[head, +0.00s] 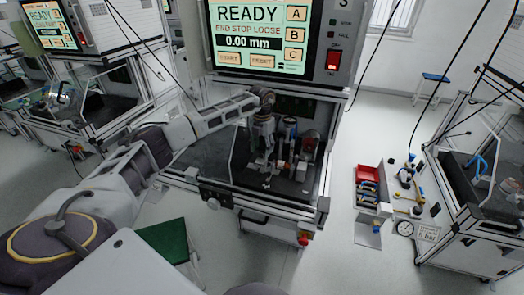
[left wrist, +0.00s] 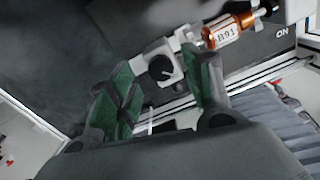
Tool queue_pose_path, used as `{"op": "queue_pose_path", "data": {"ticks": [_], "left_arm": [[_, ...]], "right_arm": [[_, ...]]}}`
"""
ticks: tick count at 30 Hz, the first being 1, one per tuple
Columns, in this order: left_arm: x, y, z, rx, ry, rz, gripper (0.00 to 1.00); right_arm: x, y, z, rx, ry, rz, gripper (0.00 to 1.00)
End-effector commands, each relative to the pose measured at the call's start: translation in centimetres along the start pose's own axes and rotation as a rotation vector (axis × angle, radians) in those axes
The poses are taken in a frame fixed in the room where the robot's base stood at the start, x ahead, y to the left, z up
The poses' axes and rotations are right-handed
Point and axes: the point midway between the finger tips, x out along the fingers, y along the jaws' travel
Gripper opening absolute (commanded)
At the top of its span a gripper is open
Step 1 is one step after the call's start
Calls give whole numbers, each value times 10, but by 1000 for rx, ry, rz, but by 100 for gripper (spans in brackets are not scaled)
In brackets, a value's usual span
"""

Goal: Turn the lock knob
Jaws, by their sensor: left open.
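The lock knob (left wrist: 165,68) is a black round knob with a pale pointer line, set on a light grey block in the left wrist view. My left gripper (left wrist: 158,66) is open, with one green-padded finger on each side of the knob; I cannot tell whether either pad touches it. In the head view my left gripper (head: 262,150) points down into the test station, and the knob is too small or hidden there to make out. My right gripper is not in view.
A copper part marked B91 (left wrist: 226,31) sits close beside the right finger. The screen (head: 261,32) above the station reads READY, END STOP LOOSE, 0.00 mm. Station frame posts stand around the arm. A red bin (head: 368,174) stands to the right.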

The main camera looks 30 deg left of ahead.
Motion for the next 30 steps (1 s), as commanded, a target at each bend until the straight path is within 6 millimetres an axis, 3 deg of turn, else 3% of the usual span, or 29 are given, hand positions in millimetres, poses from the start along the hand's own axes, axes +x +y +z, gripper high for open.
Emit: {"op": "queue_pose_path", "data": {"ticks": [18,30], "left_arm": [[-86,0,1,0,-2,-1,50],[-102,0,0,0,-1,-1,50]], "right_arm": [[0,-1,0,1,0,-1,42],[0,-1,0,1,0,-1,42]]}}
